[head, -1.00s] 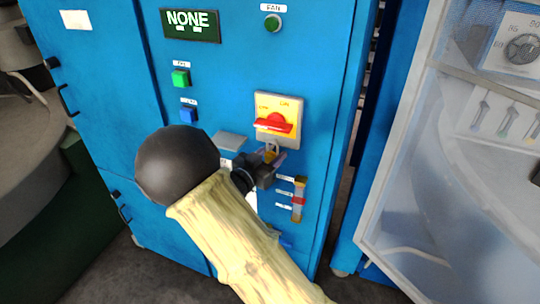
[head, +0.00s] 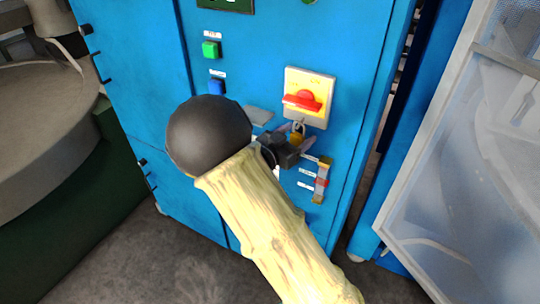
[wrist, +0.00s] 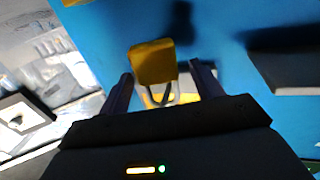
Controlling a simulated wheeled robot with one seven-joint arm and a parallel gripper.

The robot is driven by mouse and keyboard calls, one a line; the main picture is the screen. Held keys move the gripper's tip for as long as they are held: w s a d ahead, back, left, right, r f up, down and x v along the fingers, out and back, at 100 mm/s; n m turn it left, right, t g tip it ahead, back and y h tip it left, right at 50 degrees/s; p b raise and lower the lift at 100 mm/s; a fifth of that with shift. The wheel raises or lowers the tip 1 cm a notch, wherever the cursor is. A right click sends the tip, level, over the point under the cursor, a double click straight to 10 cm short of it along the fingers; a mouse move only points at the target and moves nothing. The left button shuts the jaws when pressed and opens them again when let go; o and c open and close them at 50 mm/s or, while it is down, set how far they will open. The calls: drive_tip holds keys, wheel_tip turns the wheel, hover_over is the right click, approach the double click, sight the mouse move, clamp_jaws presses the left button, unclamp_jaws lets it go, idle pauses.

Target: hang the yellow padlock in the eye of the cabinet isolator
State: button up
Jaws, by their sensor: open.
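The cabinet isolator (head: 325,85) is a yellow and pale plate with a red handle on the blue cabinet front. The yellow padlock (head: 298,137) shows just below the handle, at the plate's lower edge. In the wrist view the padlock (wrist: 153,62) has its shackle towards a yellow patch behind it. The shackle seems to be at the isolator's eye, but the eye is too small to tell whether it passes through. My gripper (head: 297,143) is at the padlock; in the wrist view my gripper (wrist: 161,71) is open, its fingers either side of the padlock with gaps showing.
A green button (head: 210,49) and a blue button (head: 217,86) are left of the isolator. A grey ledge (head: 258,116) juts out beside my gripper. A small red-marked gauge (head: 322,180) is close below right.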

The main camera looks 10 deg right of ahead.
drive_tip(key=b+v, duration=0.5)
drive_tip(key=v, duration=1.2)
drive_tip(key=shift+s+d+r, duration=0.2)
drive_tip(key=shift+r, duration=0.05)
drive_tip(key=w+d+f+n+y, duration=0.3)
drive_tip(key=w+f+n+y, duration=0.4)
drive_tip(key=y, duration=0.5)
drive_tip(key=s+d+f+n+g+y, duration=0.1)
drive_tip(key=s+d+g, duration=0.3)
drive_tip(key=s, duration=0.4)
drive_tip(key=s+d+f+n+g+y, duration=0.1)
drive_tip(key=s+d+f+g, duration=0.3)
drive_tip(key=s, duration=0.5)
drive_tip(key=shift+s+d+n+g, duration=0.25)
drive_tip(key=shift+d+n+g, duration=0.15)
drive_tip(key=shift+d+n, duration=0.35)
